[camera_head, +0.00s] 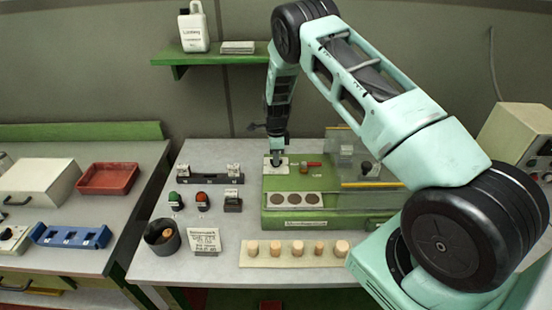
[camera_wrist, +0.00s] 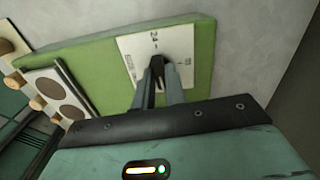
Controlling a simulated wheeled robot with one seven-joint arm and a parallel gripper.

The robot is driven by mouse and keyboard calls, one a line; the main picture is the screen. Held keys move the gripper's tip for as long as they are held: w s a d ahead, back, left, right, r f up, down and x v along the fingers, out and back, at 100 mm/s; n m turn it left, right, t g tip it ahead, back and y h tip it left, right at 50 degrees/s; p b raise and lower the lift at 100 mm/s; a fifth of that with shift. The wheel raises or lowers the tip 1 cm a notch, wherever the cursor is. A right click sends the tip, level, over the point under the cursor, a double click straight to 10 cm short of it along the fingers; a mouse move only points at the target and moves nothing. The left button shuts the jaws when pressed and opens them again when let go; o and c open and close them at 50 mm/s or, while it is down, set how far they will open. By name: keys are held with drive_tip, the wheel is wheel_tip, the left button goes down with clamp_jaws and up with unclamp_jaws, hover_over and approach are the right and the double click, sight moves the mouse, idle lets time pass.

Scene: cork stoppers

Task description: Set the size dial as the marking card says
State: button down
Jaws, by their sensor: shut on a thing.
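The size dial's white plate (camera_head: 269,174) lies on the back left of the green machine (camera_head: 268,212). The plate (camera_wrist: 138,46) also shows in the wrist view, with "24" printed near its edge. My gripper (camera_head: 277,160) points down over the plate and is shut on the dial's dark knob (camera_wrist: 184,60). The fingers hide most of the knob and part of the scale, so its setting cannot be read. The marking card (camera_head: 205,241) stands at the table's front left; its writing is too small to read.
Cork stoppers stand in a row on a pale strip (camera_head: 257,262) in front of the machine. A dark cup (camera_head: 162,238) and several stamp-like items are left of it. A clear guard (camera_head: 345,150) and a red lever (camera_head: 312,164) are right of the dial.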

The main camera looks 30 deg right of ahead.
drive_tip(key=n+b, duration=0.3)
drive_tip(key=b, duration=0.1)
drive_tip(key=shift+f+n, duration=0.2)
drive_tip(key=shift+n, duration=0.2)
drive_tip(key=n+b, duration=0.3)
drive_tip(key=n, duration=0.1)
drive_tip(key=shift+r+n, duration=0.1)
drive_tip(key=shift+n, duration=0.2)
drive_tip(key=n+b, duration=0.2)
drive_tip(key=n, duration=0.2)
drive_tip(key=shift+n+b, duration=0.3)
drive_tip(key=shift+b, duration=0.1)
drive_tip(key=n+b, duration=0.1)
drive_tip(key=n, duration=0.3)
drive_tip(key=shift+r+n+b, duration=0.1)
drive_tip(key=shift+n+b, duration=0.2)
drive_tip(key=shift+b, duration=0.1)
drive_tip(key=n+b, duration=0.1)
drive_tip(key=n, duration=0.8)
drive_tip(key=shift+b, duration=0.3)
drive_tip(key=n, duration=0.4)
drive_tip(key=shift+r, duration=0.1)
drive_tip(key=n, duration=0.4)
drive_tip(key=shift+n+p, duration=0.3)
drive_tip(key=shift+w, duration=0.1)
